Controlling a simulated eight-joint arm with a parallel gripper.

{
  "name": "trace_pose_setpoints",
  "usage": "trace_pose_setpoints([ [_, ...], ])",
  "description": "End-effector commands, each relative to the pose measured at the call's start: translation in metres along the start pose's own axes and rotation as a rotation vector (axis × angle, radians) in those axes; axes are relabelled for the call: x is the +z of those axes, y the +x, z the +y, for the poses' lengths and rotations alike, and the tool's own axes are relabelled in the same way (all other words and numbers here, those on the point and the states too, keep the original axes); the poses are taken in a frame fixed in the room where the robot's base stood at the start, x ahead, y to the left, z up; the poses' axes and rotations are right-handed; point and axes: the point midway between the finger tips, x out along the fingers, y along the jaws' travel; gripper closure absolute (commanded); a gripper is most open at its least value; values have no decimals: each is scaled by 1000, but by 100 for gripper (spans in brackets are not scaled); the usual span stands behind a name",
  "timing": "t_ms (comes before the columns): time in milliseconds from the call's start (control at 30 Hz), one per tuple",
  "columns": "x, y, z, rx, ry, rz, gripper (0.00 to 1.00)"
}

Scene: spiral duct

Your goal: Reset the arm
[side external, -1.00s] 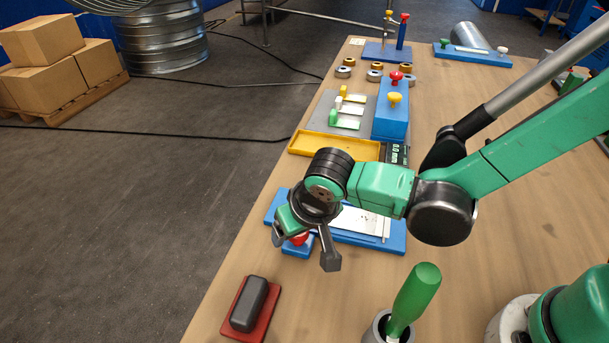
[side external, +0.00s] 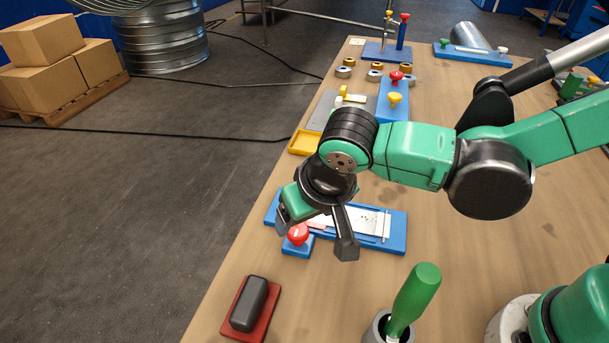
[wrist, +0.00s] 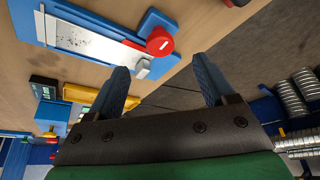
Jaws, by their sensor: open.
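My gripper (side external: 314,232) is open and empty above the table, over the blue tray with a white plate (side external: 370,226). Its two fingers are spread in the wrist view (wrist: 165,88), with nothing between them. A red knob on a blue base (side external: 298,235) stands beside the tray, near the left finger in the side view. The red knob also shows in the wrist view (wrist: 160,41), beyond the fingertips and apart from them. My arm comes in from the right and hides part of the table's middle.
A grey block on a red base (side external: 250,305) lies at the front left. A green-handled tool (side external: 412,300) stands in a metal cup. A yellow tray (side external: 303,143), a blue block with knobs (side external: 393,98) and several rings lie farther back. The right middle table is bare.

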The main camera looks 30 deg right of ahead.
Motion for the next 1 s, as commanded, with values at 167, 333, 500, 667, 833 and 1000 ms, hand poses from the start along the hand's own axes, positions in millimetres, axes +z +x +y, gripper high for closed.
trace_pose_setpoints([
  [167,0,0,0,0,0,0,24],
  [333,-5,-5,14,-6,5,6,24],
  [500,-17,-24,69,-29,12,43,24],
  [667,-15,-43,126,-36,14,116,24],
  [833,-6,-54,164,-17,10,191,24],
  [1000,0,-58,180,-1,3,226,24],
])
